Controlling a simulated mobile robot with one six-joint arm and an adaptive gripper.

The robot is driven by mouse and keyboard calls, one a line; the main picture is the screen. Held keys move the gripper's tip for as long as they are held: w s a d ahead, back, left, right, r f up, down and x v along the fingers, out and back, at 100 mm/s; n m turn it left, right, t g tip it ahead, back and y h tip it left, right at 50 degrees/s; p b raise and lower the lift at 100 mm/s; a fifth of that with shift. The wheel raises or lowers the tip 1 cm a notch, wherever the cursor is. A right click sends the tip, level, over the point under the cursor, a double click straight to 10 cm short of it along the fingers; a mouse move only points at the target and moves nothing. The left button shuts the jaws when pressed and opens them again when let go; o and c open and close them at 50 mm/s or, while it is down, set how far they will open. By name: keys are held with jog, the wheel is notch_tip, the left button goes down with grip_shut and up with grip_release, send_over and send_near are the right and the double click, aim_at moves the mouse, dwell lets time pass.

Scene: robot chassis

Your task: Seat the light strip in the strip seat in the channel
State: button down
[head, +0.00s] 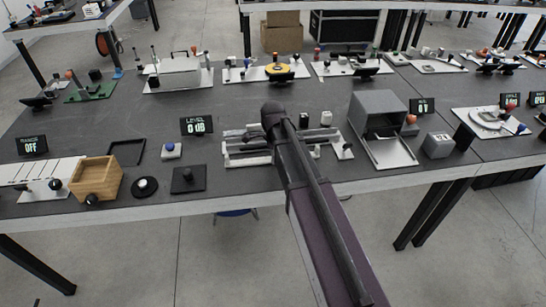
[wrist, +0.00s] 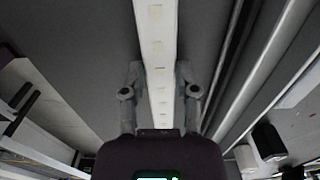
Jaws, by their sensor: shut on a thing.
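The light strip (wrist: 156,35) is a long white bar with a row of pale squares. In the wrist view it runs from the top edge down between the fingers of my gripper (wrist: 158,88), which is shut on it. Long grey rails (wrist: 262,68) run to the right of the strip, apart from it; I cannot tell which part is the strip seat. In the head view the channel fixture (head: 250,159) lies at the middle of the table, partly covered by my arm. My gripper is mostly hidden there, and the strip cannot be made out clearly.
A wooden box (head: 97,180) and a black pad with a knob (head: 188,179) stand to the left. A grey open housing (head: 379,113) stands close on the right. Bare dark tabletop lies behind the fixture.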

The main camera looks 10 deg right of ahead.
jog(key=shift+r, duration=0.15)
notch_tip(320, 180, up, 4)
jog(key=p, duration=0.4)
jog(key=shift+f, duration=0.2)
jog(key=s+d+r, duration=0.1)
jog(key=s, duration=1.5)
jog(key=shift+p, duration=0.4)
jog(key=shift+d, duration=0.1)
notch_tip(320, 180, up, 6)
jog(key=p, duration=0.6)
